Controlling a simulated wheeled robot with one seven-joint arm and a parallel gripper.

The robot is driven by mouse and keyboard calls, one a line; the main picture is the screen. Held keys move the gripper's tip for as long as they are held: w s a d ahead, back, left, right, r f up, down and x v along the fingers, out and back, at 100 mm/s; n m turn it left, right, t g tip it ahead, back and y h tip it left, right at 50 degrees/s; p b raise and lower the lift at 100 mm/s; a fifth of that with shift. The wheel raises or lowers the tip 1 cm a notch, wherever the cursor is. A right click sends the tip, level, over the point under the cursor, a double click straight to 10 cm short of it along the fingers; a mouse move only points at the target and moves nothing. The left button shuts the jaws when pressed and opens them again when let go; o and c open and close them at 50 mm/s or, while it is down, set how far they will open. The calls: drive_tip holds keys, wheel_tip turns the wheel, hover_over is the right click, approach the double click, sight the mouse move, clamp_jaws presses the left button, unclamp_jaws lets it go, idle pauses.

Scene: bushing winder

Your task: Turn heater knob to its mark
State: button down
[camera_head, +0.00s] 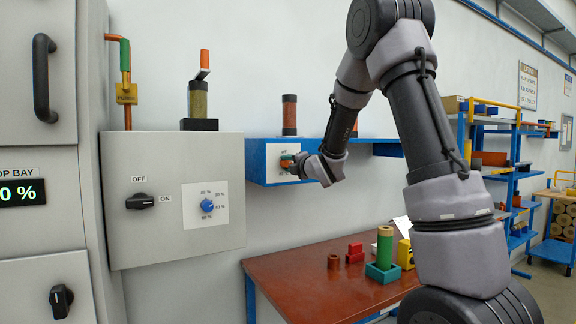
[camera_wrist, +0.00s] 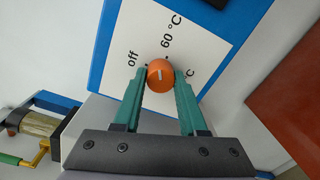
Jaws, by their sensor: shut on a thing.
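The heater knob (camera_wrist: 160,75) is a small orange round knob with a short white line on its face. It sits on a white dial plate (camera_wrist: 201,47) marked "off", "60 °C" and a third, partly hidden label. My gripper (camera_wrist: 161,84) has its two teal fingers on either side of the knob, shut on it. Which label the white line points to is hard to tell. In the head view, my gripper (camera_head: 289,161) is at the small white plate (camera_head: 276,152) on the blue shelf's front, mostly covering the knob.
The blue shelf (camera_head: 255,160) carries a brown cylinder (camera_head: 289,114). A grey box (camera_head: 170,244) with a black switch (camera_head: 140,201) and blue dial (camera_head: 207,205) hangs to the left. Below, a red-brown table (camera_head: 310,282) holds colored blocks and a green cylinder (camera_head: 385,247).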

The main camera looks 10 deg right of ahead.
drive_tip(key=n, duration=1.1)
drive_tip(key=shift+f, duration=0.25)
drive_tip(key=shift+d+n, duration=0.1)
drive_tip(key=shift+n, duration=0.3)
drive_tip(key=shift+c, duration=2.3)
unclamp_jaws()
drive_tip(key=shift+r, duration=0.1)
drive_tip(key=v, duration=1)
drive_tip(key=shift+s, duration=0.4)
